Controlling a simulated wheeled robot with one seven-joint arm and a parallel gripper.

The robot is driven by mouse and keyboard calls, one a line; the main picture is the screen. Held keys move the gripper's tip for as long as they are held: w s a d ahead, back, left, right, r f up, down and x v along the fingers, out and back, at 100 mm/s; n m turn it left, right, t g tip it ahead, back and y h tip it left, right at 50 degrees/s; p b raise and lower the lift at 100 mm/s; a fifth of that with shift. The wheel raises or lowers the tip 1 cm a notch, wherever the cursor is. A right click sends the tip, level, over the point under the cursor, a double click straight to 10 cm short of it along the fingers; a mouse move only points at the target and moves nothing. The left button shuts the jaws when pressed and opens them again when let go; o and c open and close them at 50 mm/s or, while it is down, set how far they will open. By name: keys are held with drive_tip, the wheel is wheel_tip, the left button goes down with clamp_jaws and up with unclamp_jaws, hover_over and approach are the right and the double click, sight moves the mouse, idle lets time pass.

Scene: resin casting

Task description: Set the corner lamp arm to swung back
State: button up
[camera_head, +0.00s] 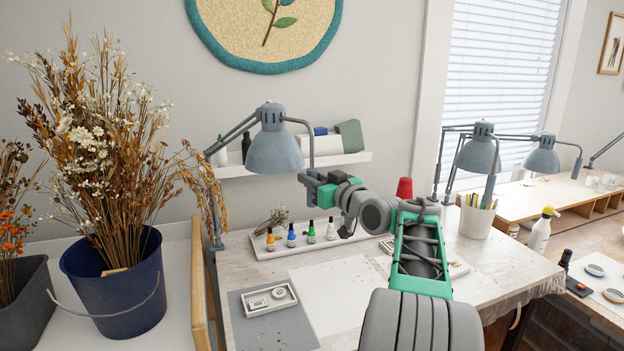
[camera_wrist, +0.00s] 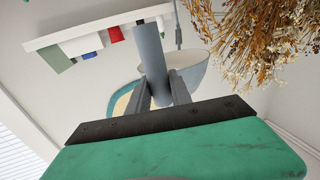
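A grey-blue desk lamp (camera_head: 274,148) stands at the back left corner of the worktable. Its jointed arm (camera_head: 207,172) rises from the table edge and bends right to the shade. A thin curved rod (camera_head: 311,143) runs from the shade's top to the right and down to my gripper (camera_head: 306,180). In the wrist view the grey bar (camera_wrist: 153,55) stands between my gripper's two fingers (camera_wrist: 162,90), which seem to touch it on both sides. The lamp shade (camera_wrist: 202,72) shows just behind it. The exact contact is small in the head view.
A wall shelf (camera_head: 340,160) with boxes is close behind the gripper. A blue bucket of dried flowers (camera_head: 118,285) stands left of the lamp. A tray of small bottles (camera_head: 330,240) lies below. Two more grey lamps (camera_head: 478,152) stand to the right.

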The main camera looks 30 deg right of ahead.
clamp_jaws()
idle(0.9)
